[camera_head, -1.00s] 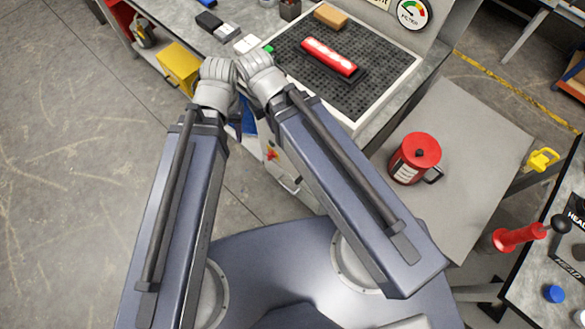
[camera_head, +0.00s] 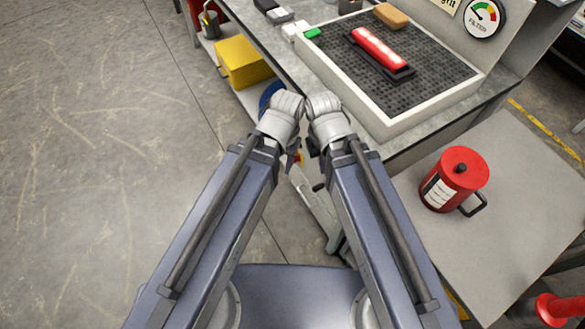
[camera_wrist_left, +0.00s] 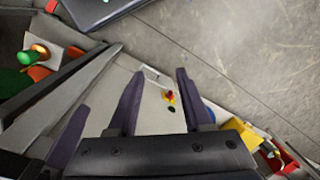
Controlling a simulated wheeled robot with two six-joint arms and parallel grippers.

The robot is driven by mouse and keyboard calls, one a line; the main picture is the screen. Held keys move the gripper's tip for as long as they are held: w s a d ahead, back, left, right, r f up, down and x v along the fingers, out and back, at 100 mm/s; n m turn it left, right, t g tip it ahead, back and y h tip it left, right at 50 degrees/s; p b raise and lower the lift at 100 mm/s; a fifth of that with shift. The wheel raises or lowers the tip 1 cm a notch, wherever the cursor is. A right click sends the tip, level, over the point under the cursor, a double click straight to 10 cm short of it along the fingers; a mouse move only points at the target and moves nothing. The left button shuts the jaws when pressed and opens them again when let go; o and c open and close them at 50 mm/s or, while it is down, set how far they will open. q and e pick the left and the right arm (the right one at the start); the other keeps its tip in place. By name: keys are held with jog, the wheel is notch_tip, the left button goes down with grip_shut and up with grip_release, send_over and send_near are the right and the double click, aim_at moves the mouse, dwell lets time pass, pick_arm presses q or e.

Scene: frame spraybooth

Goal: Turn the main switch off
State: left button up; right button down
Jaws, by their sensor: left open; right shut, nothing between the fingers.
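The main switch appears as a small red knob on a yellow plate (camera_wrist_left: 169,97), on a pale panel. It shows between the fingers of my left gripper (camera_wrist_left: 158,74) in the left wrist view, with the panel beyond them. That gripper is open and empty. In the head view, a red and yellow bit of the switch (camera_head: 298,158) shows between my two wrists, partly hidden. My right gripper (camera_head: 315,149) is shut and empty beside it, mostly hidden under its wrist. I cannot tell the knob's position.
The workbench carries a black perforated mat in a pale tray (camera_head: 392,130) with a red light bar (camera_head: 380,48). A red can (camera_head: 454,180) stands on a grey surface at right. A yellow bin (camera_head: 243,62) sits on a lower shelf. Open floor lies left.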

pick_arm(q)
jog(key=w+a+f+n+b, duration=0.1)
jog(key=w+a+f+b, duration=0.1)
jog(key=f+b, duration=1.45)
jog(key=w+a+f+b, duration=0.2)
jog(key=w+f+b, duration=0.1)
jog(key=f+b, duration=1.3)
jog(key=w+d+m+t+h, duration=0.1)
jog(key=w+m, duration=0.3)
jog(key=w, duration=0.7)
jog(key=w+d+f+m+t+h, duration=0.1)
jog(key=w+m+h, duration=0.3)
jog(key=w, duration=0.6)
jog(key=shift+w+d+t, duration=0.35)
jog(key=shift+d+t, duration=0.05)
jog(key=shift+d, duration=0.25)
jog(key=shift+f, duration=0.15)
jog(key=b+x, duration=0.7)
jog(key=shift+d+f, duration=0.1)
jog(key=shift+f, duration=0.2)
